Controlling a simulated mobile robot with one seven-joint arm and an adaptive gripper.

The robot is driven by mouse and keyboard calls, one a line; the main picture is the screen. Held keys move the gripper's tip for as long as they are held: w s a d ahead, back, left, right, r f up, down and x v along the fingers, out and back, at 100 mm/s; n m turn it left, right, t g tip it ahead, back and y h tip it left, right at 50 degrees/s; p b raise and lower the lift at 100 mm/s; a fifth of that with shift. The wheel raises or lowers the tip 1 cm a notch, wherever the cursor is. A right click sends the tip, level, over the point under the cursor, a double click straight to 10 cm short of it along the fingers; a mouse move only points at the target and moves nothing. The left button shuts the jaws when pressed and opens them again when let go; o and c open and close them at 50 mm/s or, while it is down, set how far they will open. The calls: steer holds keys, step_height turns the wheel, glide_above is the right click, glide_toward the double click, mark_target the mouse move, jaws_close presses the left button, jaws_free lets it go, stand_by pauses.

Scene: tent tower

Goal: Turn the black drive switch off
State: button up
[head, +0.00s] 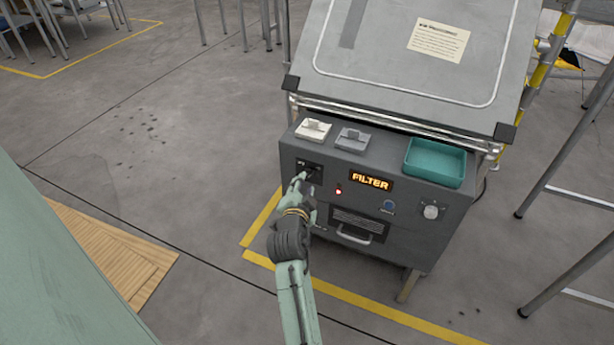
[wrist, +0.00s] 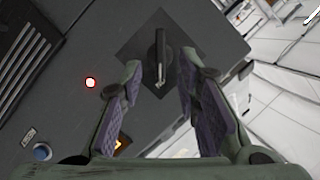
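The black drive switch (head: 313,171) is on the upper left of the grey machine's front panel. In the wrist view its black lever (wrist: 159,52) stands out from a dark diamond-shaped plate (wrist: 140,42). My gripper (head: 304,183) is at the switch in the head view and partly covers it. In the wrist view my gripper (wrist: 161,75) is open, with one purple-padded finger on each side of the lever. A gap shows between the lever and each finger. A red lamp (head: 338,191) glows to the right of the switch; it also glows in the wrist view (wrist: 91,83).
An orange display (head: 371,182) reads FILTER. A blue button (head: 389,206), a round knob (head: 431,211) and a vent with a handle (head: 355,237) share the panel. A teal tray (head: 434,178) and two small blocks, white (head: 313,130) and grey (head: 353,139), sit on top.

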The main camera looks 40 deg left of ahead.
mark_target(307, 178)
steer(key=p+x, duration=0.1)
steer(key=x, duration=0.3)
steer(key=shift+w+a+f, duration=0.1)
steer(key=shift+w+a, duration=0.05)
steer(key=shift+w, duration=0.15)
jaws_close()
stand_by(0.3)
